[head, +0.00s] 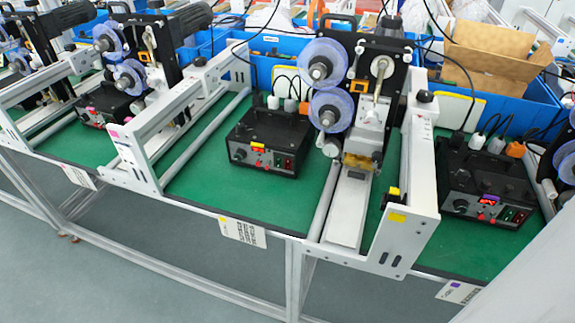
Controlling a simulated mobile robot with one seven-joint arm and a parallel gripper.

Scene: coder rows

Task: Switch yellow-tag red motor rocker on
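The black control box (268,145) with a yellow tag (258,150) stands on the green bench top in the middle of the head view. Its sloping front faces me, with a dark knob (240,154) at left, small red buttons near the middle and a red rocker (288,163) at the right. The rocker is too small to tell whether it is on or off. The coding machine (352,90) with two blue-clear reels stands just right of the box. My gripper is not in view.
A similar box with a purple tag (487,199) stands at right, and one with a pink tag (100,115) at left. White rails (150,160) and a white frame with a yellow mark (397,217) flank the middle station. The green bench (240,190) before the box is clear.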

